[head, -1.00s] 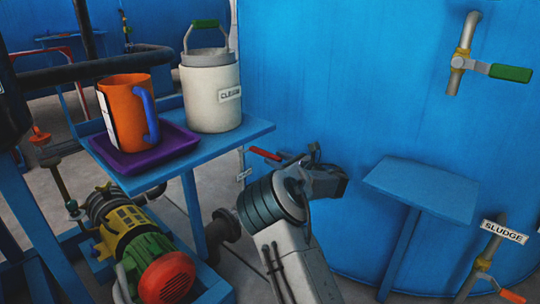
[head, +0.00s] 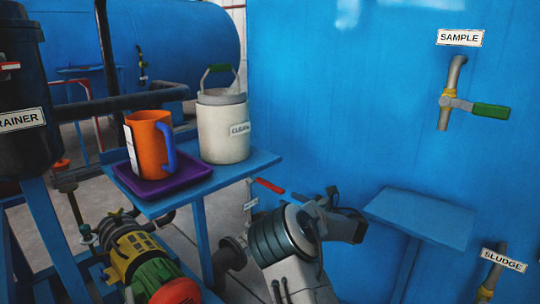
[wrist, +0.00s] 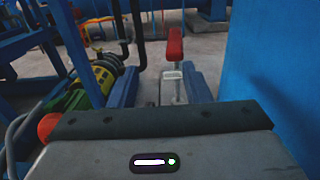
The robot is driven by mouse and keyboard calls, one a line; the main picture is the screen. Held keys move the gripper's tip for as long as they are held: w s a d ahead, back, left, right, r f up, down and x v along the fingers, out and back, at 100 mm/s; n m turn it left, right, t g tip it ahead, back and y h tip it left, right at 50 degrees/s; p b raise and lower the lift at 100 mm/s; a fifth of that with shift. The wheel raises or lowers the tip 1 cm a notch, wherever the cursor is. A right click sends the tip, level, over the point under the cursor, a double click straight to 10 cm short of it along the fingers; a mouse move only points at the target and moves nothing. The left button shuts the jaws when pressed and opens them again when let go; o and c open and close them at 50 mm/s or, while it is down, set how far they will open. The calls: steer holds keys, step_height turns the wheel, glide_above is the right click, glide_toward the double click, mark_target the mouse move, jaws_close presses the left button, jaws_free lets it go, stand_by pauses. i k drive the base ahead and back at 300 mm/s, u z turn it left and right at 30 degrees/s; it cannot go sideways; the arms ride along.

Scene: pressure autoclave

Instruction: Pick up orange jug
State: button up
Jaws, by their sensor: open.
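The orange jug (head: 152,148) stands upright on a purple tray (head: 185,182) in the head view. Its blue-purple handle (head: 171,148) faces right, and a white label shows on its left side. The tray lies on a blue shelf (head: 246,168). My gripper (head: 314,201) is right of the jug and lower in the picture, apart from it and beside the big blue tank. In the wrist view my gripper (wrist: 160,76) is open, its two fingers spread with nothing held between them. The jug is not visible in the wrist view.
A white container (head: 222,130) with a green handle stands right of the jug on the shelf. A pump (head: 140,255) sits below. A red valve handle (wrist: 175,46) appears beyond my fingers. An empty blue shelf (head: 425,215) and sample tap (head: 452,100) are at the right.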

mark_target(150, 134)
steer(key=z, duration=0.05)
steer(key=k, duration=0.85)
